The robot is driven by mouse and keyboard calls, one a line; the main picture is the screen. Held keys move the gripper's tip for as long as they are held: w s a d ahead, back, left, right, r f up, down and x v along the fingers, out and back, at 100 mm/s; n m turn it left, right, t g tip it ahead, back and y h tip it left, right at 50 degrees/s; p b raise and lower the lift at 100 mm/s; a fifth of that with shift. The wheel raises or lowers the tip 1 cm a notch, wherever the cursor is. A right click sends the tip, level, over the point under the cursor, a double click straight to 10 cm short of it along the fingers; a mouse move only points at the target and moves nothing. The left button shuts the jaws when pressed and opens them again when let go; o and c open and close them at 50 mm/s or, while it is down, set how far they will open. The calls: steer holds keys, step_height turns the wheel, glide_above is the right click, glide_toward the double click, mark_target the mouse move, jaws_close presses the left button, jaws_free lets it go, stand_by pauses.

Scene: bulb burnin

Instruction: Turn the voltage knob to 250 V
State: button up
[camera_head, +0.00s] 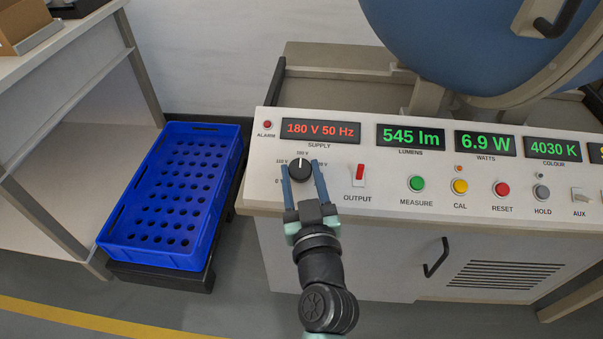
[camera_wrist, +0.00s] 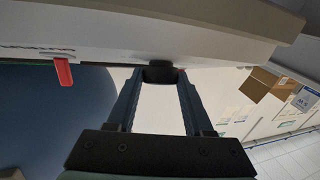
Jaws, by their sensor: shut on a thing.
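The black voltage knob (camera_head: 299,171) sits on the sloped white panel below the red supply display (camera_head: 321,131), which reads 180 V 50 Hz. The knob's white pointer line faces roughly upward, near the 180 V mark. My gripper (camera_head: 303,174) reaches up from below, with one finger on each side of the knob, shut on it. In the wrist view the knob (camera_wrist: 158,74) shows as a dark shape between the fingertips. Some of the scale marks beside the knob are partly hidden by the fingers.
A red output switch (camera_head: 359,172) stands close to the right of the knob, with green, yellow and red buttons (camera_head: 459,186) further right. A blue crate (camera_head: 113,225) with holes stands on the left. A large blue sphere (camera_head: 470,45) rises behind the panel.

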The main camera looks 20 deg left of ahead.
jaws_close()
